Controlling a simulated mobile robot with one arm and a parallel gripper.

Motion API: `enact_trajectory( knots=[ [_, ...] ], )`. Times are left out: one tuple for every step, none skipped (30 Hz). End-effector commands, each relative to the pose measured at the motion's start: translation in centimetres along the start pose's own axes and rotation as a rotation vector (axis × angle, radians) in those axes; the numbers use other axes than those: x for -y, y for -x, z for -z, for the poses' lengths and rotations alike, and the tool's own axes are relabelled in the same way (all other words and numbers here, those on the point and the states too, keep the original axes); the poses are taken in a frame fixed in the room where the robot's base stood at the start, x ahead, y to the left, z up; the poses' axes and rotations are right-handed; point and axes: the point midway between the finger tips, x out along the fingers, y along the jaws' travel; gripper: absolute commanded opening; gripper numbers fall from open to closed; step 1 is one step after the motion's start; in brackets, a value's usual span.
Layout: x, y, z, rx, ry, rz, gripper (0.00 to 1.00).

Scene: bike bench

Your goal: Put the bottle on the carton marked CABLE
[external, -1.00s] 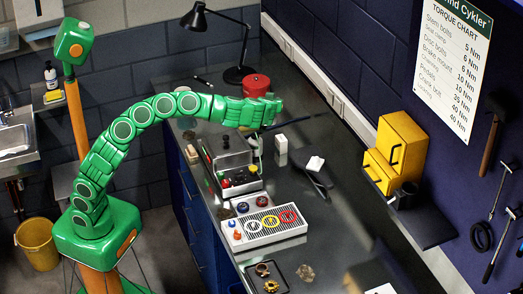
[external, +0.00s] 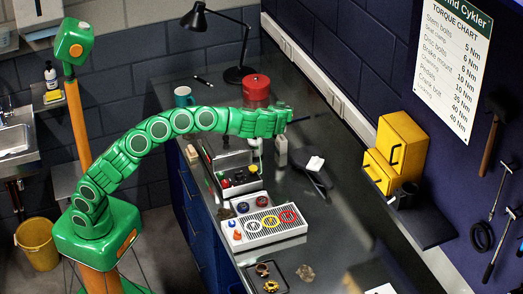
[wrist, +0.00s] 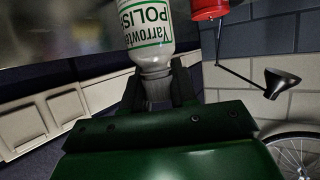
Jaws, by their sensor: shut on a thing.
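The bottle (wrist: 150,25) is white with green lettering reading "Yarrowte" and "POLIS". In the wrist view my gripper (wrist: 158,92) is shut on its narrow end, with a dark finger on each side. In the external view my gripper (external: 288,116) is at the end of the outstretched green arm, above the bench's far half. I cannot make out the bottle surely there. No marking CABLE can be read in any view.
A red canister (external: 256,88), a teal mug (external: 183,96) and a black lamp (external: 238,74) stand at the back. Yellow drawers (external: 402,145) stand to the right. Some bench beyond the control box is bare.

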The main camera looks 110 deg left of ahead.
Motion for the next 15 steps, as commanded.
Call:
enact_trajectory(
  knots=[
    [0.0,-0.3,-0.7,0.000,-0.002,0.001,0.00],
    [0.0,-0.4,-1.2,0.001,-0.004,0.000,0.00],
    [-0.1,-0.6,-1.8,0.001,-0.005,0.000,0.00],
    [-0.1,-0.8,-2.1,0.001,-0.004,0.000,0.00],
    [-0.1,-0.9,-2.5,0.001,-0.005,0.000,0.00],
    [0.0,-1.1,-2.8,0.001,-0.005,0.001,0.00],
    [0.0,-1.1,-2.9,0.001,-0.005,0.001,0.00],
    [0.0,-1.2,-3.0,0.001,-0.004,0.001,0.00],
    [0.0,-1.2,-3.0,0.001,-0.003,0.001,0.00],
    [0.0,-1.2,-3.0,0.001,-0.003,0.001,0.00],
    [0.0,-1.2,-3.0,0.001,-0.003,0.000,0.00],
    [0.0,-1.2,-2.9,0.001,-0.003,0.000,0.00],
    [0.0,-1.2,-2.9,0.001,-0.002,0.000,0.00],
    [0.0,-1.2,-2.9,0.001,-0.002,0.000,0.00],
    [0.0,-1.2,-3.0,0.001,-0.002,0.000,0.00]
  ],
)
